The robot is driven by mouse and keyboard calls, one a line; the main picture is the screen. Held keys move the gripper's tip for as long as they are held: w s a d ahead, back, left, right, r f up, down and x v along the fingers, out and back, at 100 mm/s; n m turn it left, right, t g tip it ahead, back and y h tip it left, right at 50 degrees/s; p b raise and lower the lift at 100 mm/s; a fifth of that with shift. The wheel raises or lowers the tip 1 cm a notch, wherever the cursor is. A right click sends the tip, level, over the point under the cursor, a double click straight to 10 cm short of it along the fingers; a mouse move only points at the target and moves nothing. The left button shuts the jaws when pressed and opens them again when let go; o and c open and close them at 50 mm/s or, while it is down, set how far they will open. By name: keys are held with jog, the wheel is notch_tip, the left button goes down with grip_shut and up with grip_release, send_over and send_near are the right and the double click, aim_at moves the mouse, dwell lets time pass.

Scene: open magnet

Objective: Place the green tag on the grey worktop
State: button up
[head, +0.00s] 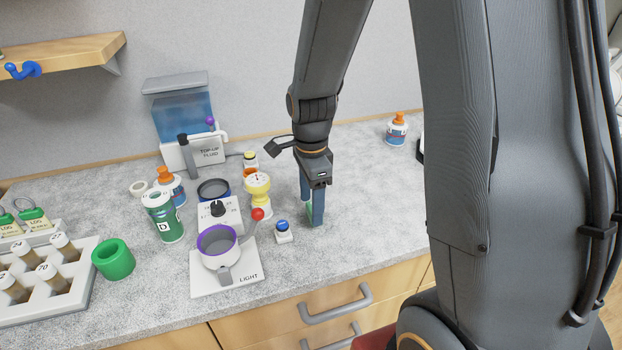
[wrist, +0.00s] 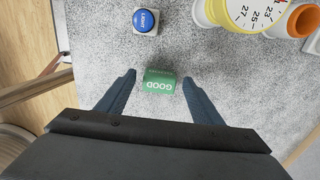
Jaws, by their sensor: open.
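The green tag (wrist: 159,81), marked GOOD, shows in the wrist view on or just above the grey worktop (wrist: 90,30). My gripper (wrist: 159,77) is open, with one blue finger on each side of the tag and a visible gap on both sides. In the head view my gripper (head: 313,212) points down close to the worktop (head: 350,240), right of the blue LIGHT button. Only a green sliver of the tag shows between the fingers there, so I cannot tell whether it lies flat.
The blue button (head: 282,231) stands close left of my gripper, with a yellow gauge (head: 257,188) behind it. A LIGHT stand (head: 228,281) with a purple-rimmed cup and red-knobbed lever is farther left. The worktop right of my gripper is clear up to a white bottle (head: 396,131).

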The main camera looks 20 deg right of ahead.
notch_tip(320, 180, up, 10)
jog(key=b, duration=0.2)
jog(key=shift+s+d+f+n+t, duration=0.1)
jog(key=shift+s+f+n+t, duration=0.15)
jog(key=shift+s+f+n, duration=1.95)
jog(key=shift+s+d+f+n+t, duration=0.15)
jog(key=shift+s+n, duration=0.8)
jog(key=shift+n, duration=2.85)
jog(key=shift+s+d+f+n+t, duration=0.1)
jog(key=shift+s+f+n+t, duration=0.2)
jog(key=shift+s+f+n, duration=1.9)
jog(key=shift+w+r+n, duration=0.3)
jog(key=shift+r+n, duration=0.1)
jog(key=shift+r, duration=0.2)
jog(key=shift+w+r+n, duration=0.3)
jog(key=shift+r+n, duration=0.1)
jog(key=shift+r, duration=0.15)
